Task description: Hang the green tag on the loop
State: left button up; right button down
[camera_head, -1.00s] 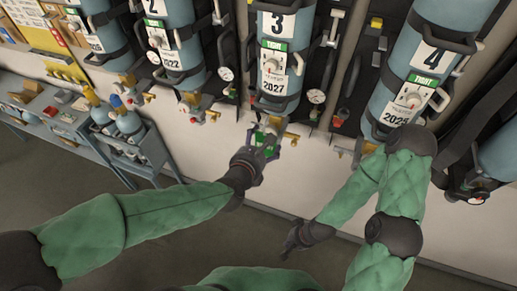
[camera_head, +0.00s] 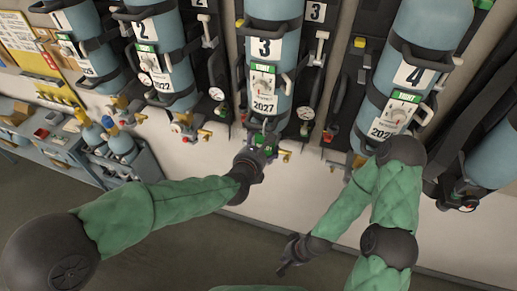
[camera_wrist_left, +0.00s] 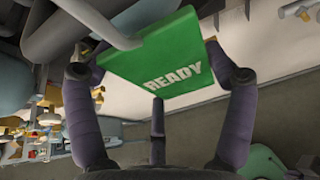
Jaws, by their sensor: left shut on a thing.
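The green tag (camera_wrist_left: 165,62) bears the word READY in the left wrist view. My left gripper (camera_head: 262,146) is shut on it, with a dark finger at each side edge of the tag. In the head view the gripper is just under cylinder 3 (camera_head: 267,50), and only a bit of green shows there. A pale grey bent rod (camera_wrist_left: 110,25), possibly the loop, crosses the tag's upper left corner. I cannot tell whether the tag hangs on it. My right gripper (camera_head: 285,265) hangs low, apart from the wall; its fingers are too small to read.
Cylinder 2 (camera_head: 160,50) and cylinder 4 (camera_head: 405,75) flank cylinder 3, with hoses, gauges and brass valves around them. A blue-grey cart (camera_head: 125,160) with small cylinders stands at left.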

pick_arm(q)
jog(key=shift+w+d, duration=0.15)
jog(key=shift+w, duration=0.2)
jog(key=shift+f+b, duration=0.95)
jog(key=shift+b, duration=0.3)
jog(key=o, duration=0.8)
jog(key=shift+s, duration=0.1)
jog(key=v, duration=1.2)
